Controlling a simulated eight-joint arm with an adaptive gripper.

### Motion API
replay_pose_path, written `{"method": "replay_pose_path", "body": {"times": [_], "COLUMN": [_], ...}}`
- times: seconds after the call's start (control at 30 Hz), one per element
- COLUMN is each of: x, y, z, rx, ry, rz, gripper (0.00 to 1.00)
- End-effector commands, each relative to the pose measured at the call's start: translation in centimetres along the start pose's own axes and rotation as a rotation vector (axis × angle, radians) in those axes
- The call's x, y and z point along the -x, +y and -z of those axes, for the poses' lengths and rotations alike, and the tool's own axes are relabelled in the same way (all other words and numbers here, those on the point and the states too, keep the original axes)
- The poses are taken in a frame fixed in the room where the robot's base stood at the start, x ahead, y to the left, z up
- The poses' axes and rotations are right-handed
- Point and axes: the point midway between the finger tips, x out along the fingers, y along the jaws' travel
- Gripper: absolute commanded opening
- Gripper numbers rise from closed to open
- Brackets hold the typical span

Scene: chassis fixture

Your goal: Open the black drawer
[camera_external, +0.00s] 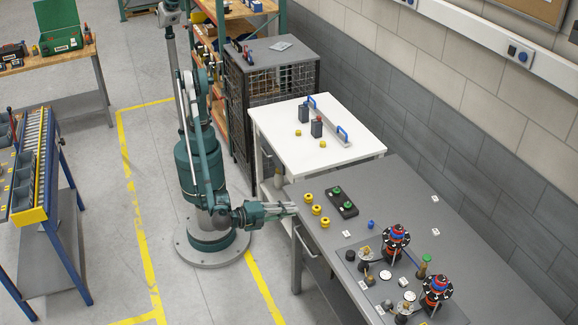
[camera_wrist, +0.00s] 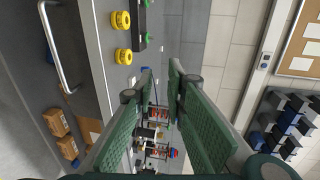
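A silver bar handle (camera_wrist: 63,58) runs along the dark front (camera_wrist: 82,25) of the grey workbench in the wrist view. The handle also shows below the bench's front edge in the external view (camera_external: 306,243). I cannot tell the drawer's exact outline or whether it stands ajar. My gripper (camera_external: 294,208) is at the bench's near left corner, at about tabletop height. In the wrist view its two green fingers (camera_wrist: 161,72) are apart with nothing between them. The handle lies to the left of the fingers there, clear of them.
Yellow knobs (camera_external: 316,210) and a black block with green buttons (camera_external: 342,202) stand on the benchtop (camera_external: 400,193) near my gripper. Red and blue round assemblies (camera_external: 396,237) stand farther right. Cardboard boxes (camera_wrist: 60,133) lie below the bench. A white table (camera_external: 285,133) adjoins behind.

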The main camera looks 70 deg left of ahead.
Motion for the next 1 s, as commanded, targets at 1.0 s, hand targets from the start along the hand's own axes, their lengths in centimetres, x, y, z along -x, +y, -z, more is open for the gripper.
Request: {"method": "replay_pose_path", "body": {"times": [1.0], "x": [-4.8], "y": [22.7], "z": [0.0], "rx": [0.0], "ry": [-0.001], "rz": [-0.001], "gripper": [0.14]}}
